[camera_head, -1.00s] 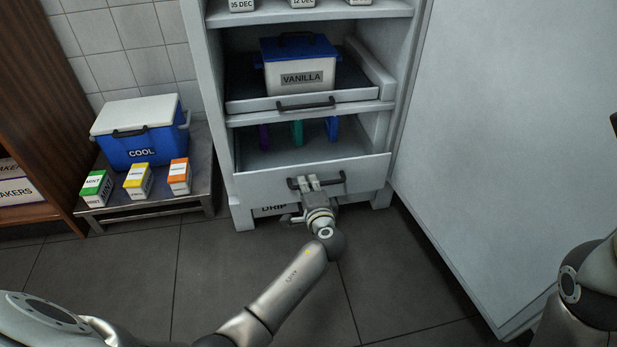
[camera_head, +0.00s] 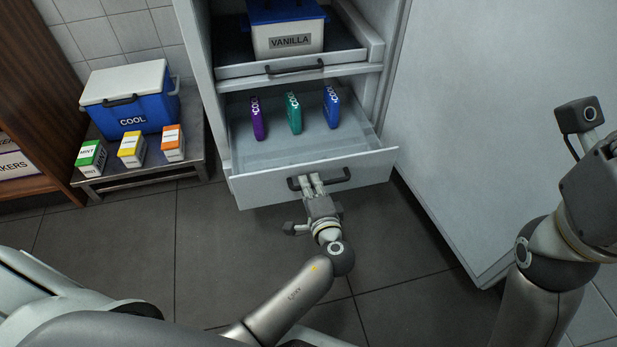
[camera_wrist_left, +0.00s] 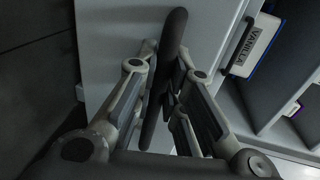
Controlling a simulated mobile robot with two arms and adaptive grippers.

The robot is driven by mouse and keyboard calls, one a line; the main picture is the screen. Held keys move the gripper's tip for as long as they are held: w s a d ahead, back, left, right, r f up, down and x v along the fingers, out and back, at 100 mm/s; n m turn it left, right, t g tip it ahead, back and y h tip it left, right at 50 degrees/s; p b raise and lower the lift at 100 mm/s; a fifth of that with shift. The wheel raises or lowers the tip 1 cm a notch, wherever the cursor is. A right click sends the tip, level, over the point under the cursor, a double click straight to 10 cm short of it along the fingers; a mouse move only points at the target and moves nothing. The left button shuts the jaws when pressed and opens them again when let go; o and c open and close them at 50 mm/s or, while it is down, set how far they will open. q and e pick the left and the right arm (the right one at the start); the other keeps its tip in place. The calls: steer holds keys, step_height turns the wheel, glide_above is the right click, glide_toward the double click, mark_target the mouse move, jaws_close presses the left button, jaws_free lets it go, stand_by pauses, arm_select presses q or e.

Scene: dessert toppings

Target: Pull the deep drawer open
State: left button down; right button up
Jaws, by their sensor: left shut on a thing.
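The deep drawer (camera_head: 250,192) is the lowest drawer in the white cabinet, and it stands partly pulled out. Its dark bar handle (camera_head: 336,178) runs across the front panel. My left gripper (camera_head: 312,182) is shut on this handle, left of its middle. The left wrist view shows the handle (camera_wrist_left: 172,45) between the two fingers (camera_wrist_left: 160,85). Inside the drawer, purple (camera_head: 258,120), teal (camera_head: 294,114) and blue (camera_head: 331,106) packs stand upright in a row. My right gripper (camera_head: 580,116) shows in part at the right, away from the drawer; its fingertips are not clear.
Above is a shallower drawer (camera_head: 236,72) with a blue-lidded VANILLA tub (camera_head: 289,40). A blue COOL box (camera_head: 130,98) and small cartons (camera_head: 131,148) stand on a low metal table at left. A large white panel (camera_head: 470,110) stands close at right. Floor before the drawer is open.

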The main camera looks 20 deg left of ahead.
arm_select(q)
steer(key=shift+s+d, duration=0.1)
stand_by(0.3)
steer(key=c, duration=1.8)
jaws_free()
steer(key=shift+o, duration=0.2)
steer(key=v, duration=1.2)
